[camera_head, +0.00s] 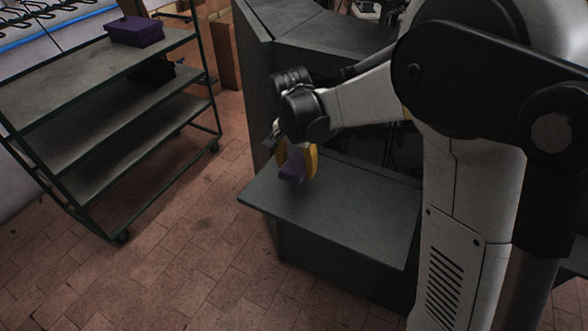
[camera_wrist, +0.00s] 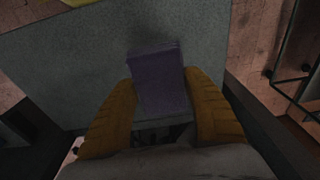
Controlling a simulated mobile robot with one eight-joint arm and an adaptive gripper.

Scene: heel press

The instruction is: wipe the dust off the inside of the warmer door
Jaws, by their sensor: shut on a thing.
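The warmer door (camera_head: 350,215) is a flat grey panel folded down level, its inner face up. It also fills much of the wrist view (camera_wrist: 75,60). I cannot make out distinct dust on it. My gripper (camera_head: 297,165) is over the left part of the door, pointing down, with yellow fingers. It is shut on a purple block-like wiper (camera_head: 292,177), which also shows between the fingers in the wrist view (camera_wrist: 160,80). The wiper's lower end is at or just above the door; I cannot tell if it touches.
A green-framed shelf cart (camera_head: 75,130) stands at the left with a purple box (camera_head: 134,31) on top and a dark object (camera_head: 152,72) below. The grey warmer body (camera_head: 315,32) rises behind the door. Tiled floor (camera_head: 190,240) between cart and door is clear.

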